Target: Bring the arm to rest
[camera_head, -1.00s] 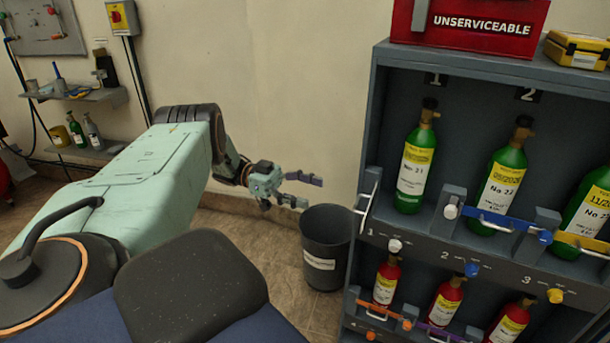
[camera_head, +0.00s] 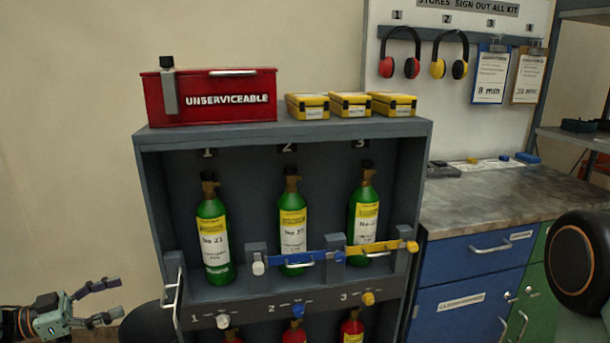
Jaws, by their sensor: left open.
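My left gripper (camera_head: 104,302) is at the lower left of the head view, its fingers apart and nothing between them. It is in front of the wall, to the left of the grey cylinder rack (camera_head: 151,170) and apart from it. My right gripper is not in view.
The rack holds green cylinders (camera_head: 214,240) above and red ones (camera_head: 352,328) below. A silver handle (camera_head: 173,288) sticks out at its left. A red box (camera_head: 215,112) and yellow cases (camera_head: 350,105) stand on top. A workbench (camera_head: 500,200) is on the right.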

